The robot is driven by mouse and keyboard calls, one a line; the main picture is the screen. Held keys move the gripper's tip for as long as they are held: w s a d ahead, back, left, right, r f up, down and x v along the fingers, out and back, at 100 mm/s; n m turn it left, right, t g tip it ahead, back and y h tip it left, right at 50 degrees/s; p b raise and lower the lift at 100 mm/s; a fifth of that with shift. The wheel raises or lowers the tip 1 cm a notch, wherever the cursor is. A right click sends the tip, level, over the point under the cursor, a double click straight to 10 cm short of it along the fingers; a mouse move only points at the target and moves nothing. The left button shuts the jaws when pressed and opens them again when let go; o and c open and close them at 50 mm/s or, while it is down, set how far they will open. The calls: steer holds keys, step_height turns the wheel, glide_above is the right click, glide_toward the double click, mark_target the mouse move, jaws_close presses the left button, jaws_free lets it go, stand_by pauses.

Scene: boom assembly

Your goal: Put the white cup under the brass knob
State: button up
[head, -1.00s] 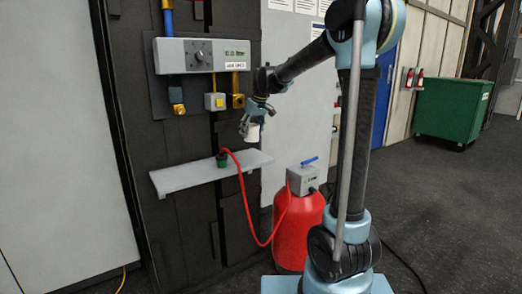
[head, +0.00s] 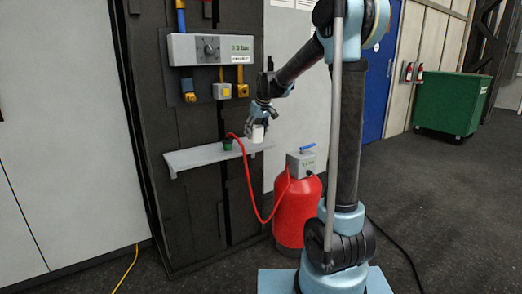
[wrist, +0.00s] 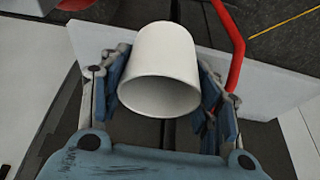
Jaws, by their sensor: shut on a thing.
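The white cup (head: 257,134) is held by my gripper (head: 258,119) at the right end of the grey shelf (head: 205,155). It looks about upright. I cannot tell whether its base touches the shelf. In the wrist view the cup (wrist: 163,55) sits between both blue fingers (wrist: 160,90), its open mouth facing the camera. On the wall panel above the shelf are two brass-yellow fittings, a left one (head: 188,88) under a blue pipe and a right one (head: 242,90). I cannot tell for certain which is the brass knob. The cup is lower than both and to their right.
A green fitting (head: 228,145) with a red hose (head: 246,185) stands on the shelf, left of the cup. A yellow-button box (head: 222,91) and grey control box (head: 210,49) are above. A red tank (head: 296,210) stands below right. The shelf's left part is clear.

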steer(key=w+d+f+m+h, duration=0.25)
steer(key=d+f+m, duration=0.45)
steer(key=d+f, duration=1.6)
steer(key=s+a+f, duration=0.1)
steer(key=s+f, duration=0.4)
steer(key=f, duration=0.4)
steer(key=shift+s+f+t, duration=0.2)
steer(key=shift+s+t, duration=0.15)
steer(key=shift+t, duration=0.05)
steer(key=shift+a, duration=0.1)
